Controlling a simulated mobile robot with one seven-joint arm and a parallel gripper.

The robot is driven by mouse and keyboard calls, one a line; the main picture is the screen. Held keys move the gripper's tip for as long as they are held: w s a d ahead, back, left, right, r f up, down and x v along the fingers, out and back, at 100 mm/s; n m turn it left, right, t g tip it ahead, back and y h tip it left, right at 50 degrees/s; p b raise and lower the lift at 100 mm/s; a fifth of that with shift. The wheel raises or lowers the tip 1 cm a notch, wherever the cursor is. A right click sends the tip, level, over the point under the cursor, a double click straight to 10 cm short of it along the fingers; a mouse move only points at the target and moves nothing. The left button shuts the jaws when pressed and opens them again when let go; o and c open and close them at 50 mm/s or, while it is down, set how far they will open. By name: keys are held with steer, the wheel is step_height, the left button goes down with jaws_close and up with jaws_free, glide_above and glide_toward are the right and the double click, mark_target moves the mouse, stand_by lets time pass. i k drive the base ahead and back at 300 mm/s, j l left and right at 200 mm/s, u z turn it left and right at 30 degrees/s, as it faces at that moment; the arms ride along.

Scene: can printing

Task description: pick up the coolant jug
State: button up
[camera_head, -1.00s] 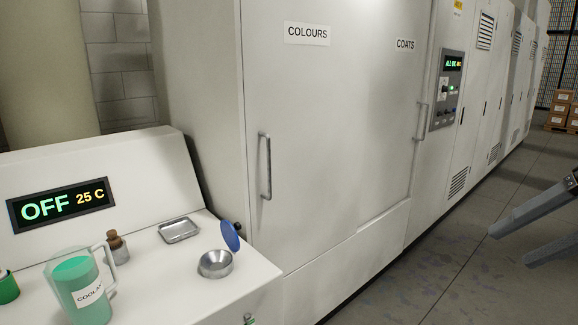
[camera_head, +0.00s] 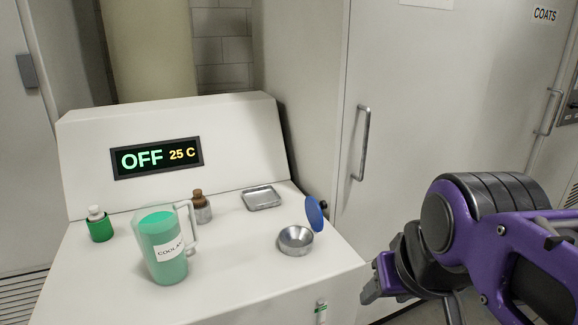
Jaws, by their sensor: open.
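The coolant jug (camera_head: 168,262) is a translucent pitcher with green liquid and a white label with partly readable lettering. It stands upright on the white console top (camera_head: 225,289), left of centre. Its clear handle (camera_head: 191,229) is on its right side. My gripper (camera_head: 372,284) is at the lower right, past the console's right edge, well apart from the jug. It is open and seems empty; its fingers are seen partly from the side.
A green bottle (camera_head: 99,226) stands left of the jug and a brown-capped bottle (camera_head: 201,208) behind its handle. A display (camera_head: 156,157) reads OFF 25 C. A tall cabinet (camera_head: 440,110) is behind.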

mark_target(155, 226)
steer(key=l+u, duration=0.2)
steer(key=u, duration=0.2)
steer(key=k+l+u, duration=0.15)
steer(key=u, duration=0.25)
steer(key=k+l+u, duration=0.35)
steer(key=k+l, duration=0.15)
steer(key=l, duration=0.15)
steer(key=k+l, duration=0.55)
steer(key=i+l+u, duration=0.15)
steer(key=l, duration=0.15)
steer(key=l+u, duration=0.1)
steer(key=l, duration=0.2)
steer(key=i+l+u, duration=0.3)
steer(key=i+l, duration=0.5)
